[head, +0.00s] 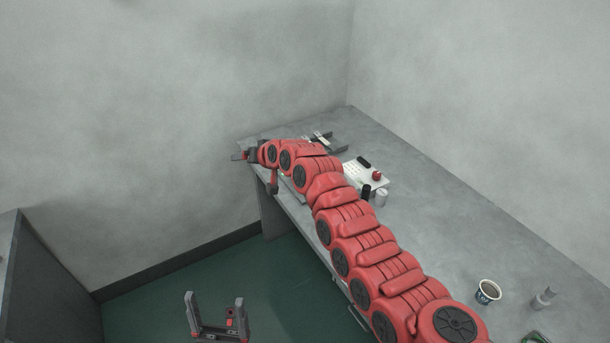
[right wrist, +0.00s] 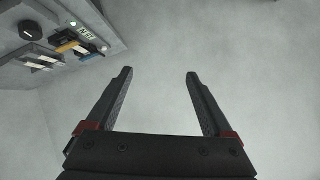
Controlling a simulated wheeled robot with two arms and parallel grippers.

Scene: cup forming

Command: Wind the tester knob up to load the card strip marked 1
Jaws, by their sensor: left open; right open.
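I cannot read a 1 on any strip. My right gripper (right wrist: 158,73) is open and empty, its fingers pointing at bare grey surface, apart from the knob. In the head view my red right arm reaches to the far left end of the bench, hiding part of it. My left gripper (head: 214,299) is open and empty over the green floor.
The grey bench (head: 430,210) runs along the right wall. A cup (head: 487,292) and a grey metal piece (head: 543,298) stand at the near right.

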